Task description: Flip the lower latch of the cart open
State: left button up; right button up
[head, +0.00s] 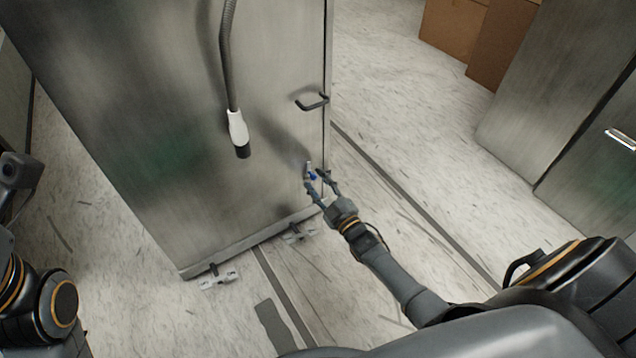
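The cart (175,150) is a tall brushed-metal cabinet in the left and middle of the head view. Its lower latch (308,168) is a small metal piece with a blue part, low on the front near the right edge. My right gripper (320,185) is at the latch, with its two fingers spread apart. The fingertips are close around the blue part; I cannot tell whether they touch it. The fingers partly hide the latch. My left arm shows at the left edge, but its gripper is out of view.
A dark handle (312,102) sticks out above the latch. A hose with a white and black end (238,135) hangs before the cart. Cardboard boxes (455,28) and another metal cabinet (560,100) stand to the right. The floor between is clear.

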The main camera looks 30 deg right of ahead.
jog(key=s+d+f, duration=0.1)
jog(key=s, duration=1.1)
jog(key=shift+f, duration=0.1)
